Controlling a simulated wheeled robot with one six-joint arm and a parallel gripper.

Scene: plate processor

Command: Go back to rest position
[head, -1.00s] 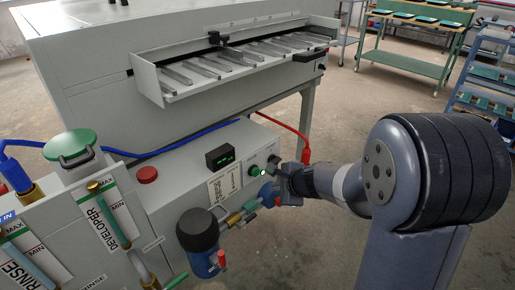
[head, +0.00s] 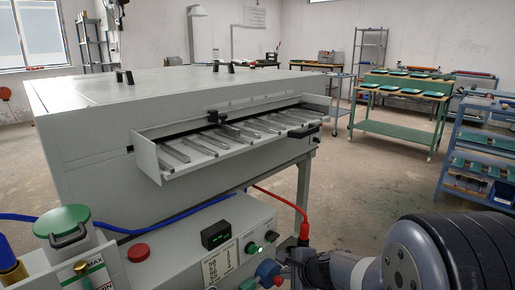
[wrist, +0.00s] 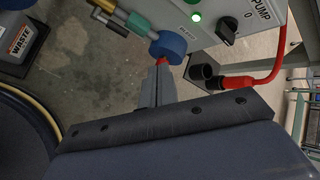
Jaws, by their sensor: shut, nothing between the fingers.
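My gripper (head: 292,264) is at the lower right of the head view, in front of the right end of the processor's control panel (head: 185,246). In the wrist view my gripper's fingers (wrist: 162,70) are together and empty. Their tips are just below a blue round knob (wrist: 168,46); I cannot tell whether they touch it. A lit green button (wrist: 196,17) and the black pump switch (wrist: 229,28) are on the panel above. The blue knob also shows in the head view (head: 267,271), left of my gripper.
The grey plate processor (head: 90,130) fills the left and middle, its slatted tray (head: 150,160) jutting out. A red hose (wrist: 272,66) runs close right of my gripper. A waste container (wrist: 15,50) stands on the floor. Green tables (head: 390,127) and blue racks are farther right.

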